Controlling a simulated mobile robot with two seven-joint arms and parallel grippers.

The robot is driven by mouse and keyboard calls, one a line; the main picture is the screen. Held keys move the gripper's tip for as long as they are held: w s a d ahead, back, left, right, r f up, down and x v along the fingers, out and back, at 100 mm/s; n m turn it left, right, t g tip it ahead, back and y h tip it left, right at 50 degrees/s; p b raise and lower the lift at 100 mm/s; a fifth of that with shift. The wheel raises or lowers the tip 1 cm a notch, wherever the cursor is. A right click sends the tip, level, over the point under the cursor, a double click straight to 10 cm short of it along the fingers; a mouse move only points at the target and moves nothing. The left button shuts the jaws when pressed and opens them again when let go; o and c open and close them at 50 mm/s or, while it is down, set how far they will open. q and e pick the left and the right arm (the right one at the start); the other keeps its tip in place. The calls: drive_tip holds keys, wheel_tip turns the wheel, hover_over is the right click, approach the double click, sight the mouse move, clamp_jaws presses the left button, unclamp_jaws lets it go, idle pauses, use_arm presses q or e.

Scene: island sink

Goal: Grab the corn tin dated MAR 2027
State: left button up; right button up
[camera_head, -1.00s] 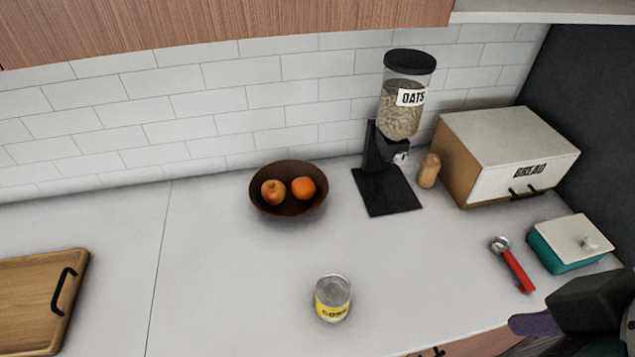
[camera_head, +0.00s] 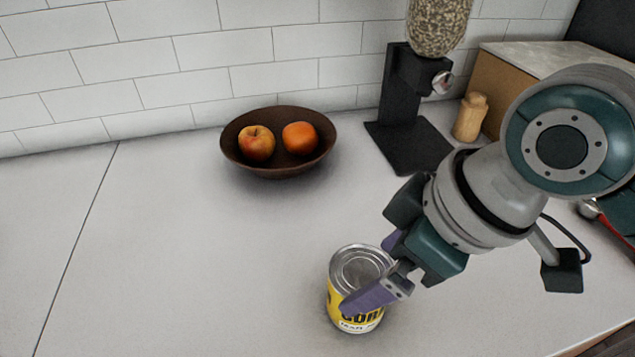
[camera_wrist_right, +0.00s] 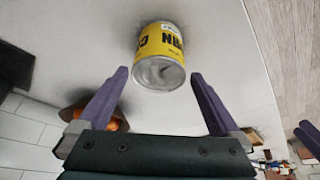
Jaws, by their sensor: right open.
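One corn tin (camera_head: 356,264) stands upright on the counter, with a silver lid and a yellow label. Part of "CORN" shows, above a white strip whose print is too small to read. My right gripper (camera_head: 368,273) is open beside it, one purple finger crossing in front of the label and the other at its far right side. In the right wrist view the tin (camera_wrist_right: 160,50) sits centred ahead, between and mostly beyond the open fingertips (camera_wrist_right: 160,74). No contact is clear. My left gripper is not in view.
A brown bowl (camera_head: 240,158) with two fruits stands behind the tin. A black dispenser (camera_head: 405,140) and a wooden shaker (camera_head: 469,117) stand back right, with the bread box (camera_head: 500,85) partly hidden by my arm. The counter left of the tin is clear.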

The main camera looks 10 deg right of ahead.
drive_tip(key=b+x, duration=0.1)
drive_tip(key=x, duration=0.7)
drive_tip(key=shift+b, duration=0.3)
drive_tip(key=c, duration=1.5)
